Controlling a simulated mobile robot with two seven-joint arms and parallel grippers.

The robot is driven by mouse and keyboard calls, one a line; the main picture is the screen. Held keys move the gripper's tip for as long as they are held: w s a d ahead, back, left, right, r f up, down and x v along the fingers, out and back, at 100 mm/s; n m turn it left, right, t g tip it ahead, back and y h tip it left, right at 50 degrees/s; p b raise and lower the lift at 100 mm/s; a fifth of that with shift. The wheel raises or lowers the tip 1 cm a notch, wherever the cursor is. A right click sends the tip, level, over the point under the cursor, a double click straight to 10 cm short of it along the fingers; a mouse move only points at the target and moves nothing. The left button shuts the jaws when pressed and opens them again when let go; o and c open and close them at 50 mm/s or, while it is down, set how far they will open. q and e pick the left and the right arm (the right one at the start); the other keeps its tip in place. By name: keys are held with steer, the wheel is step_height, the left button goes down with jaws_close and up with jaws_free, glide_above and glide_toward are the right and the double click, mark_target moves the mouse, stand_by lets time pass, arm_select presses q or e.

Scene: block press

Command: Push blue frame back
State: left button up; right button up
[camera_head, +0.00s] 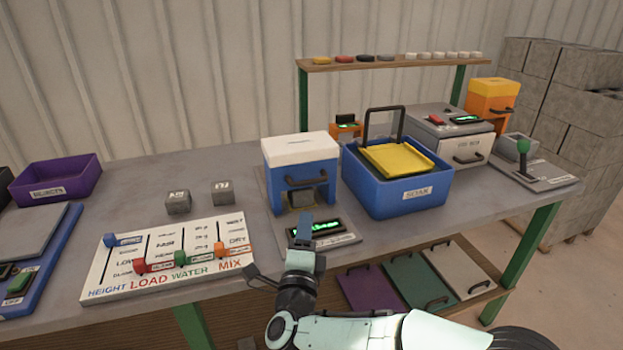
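The blue frame (318,191) is a blue housing with a white top and a dark handle on its front. It stands near the middle of the table, on a grey base with a green-lit display (327,228). A small grey block (301,197) shows in the opening below the handle. My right gripper (303,231) is in front of the frame, over the base and just left of the display. Its fingers show as one narrow block with no gap, so it looks shut, with nothing seen in it. Contact with the frame cannot be told. My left gripper is out of view.
A blue soak tub (388,200) with a yellow insert stands close to the right. A control panel with coloured sliders (168,260) lies front left. Two grey blocks (178,201) (223,192) sit behind it. A purple bin (56,179) is far left. The table behind the blocks is clear.

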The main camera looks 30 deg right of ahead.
mark_target(310, 184)
steer(key=x, duration=1.3)
steer(key=shift+w+d+r, duration=0.15)
jaws_close()
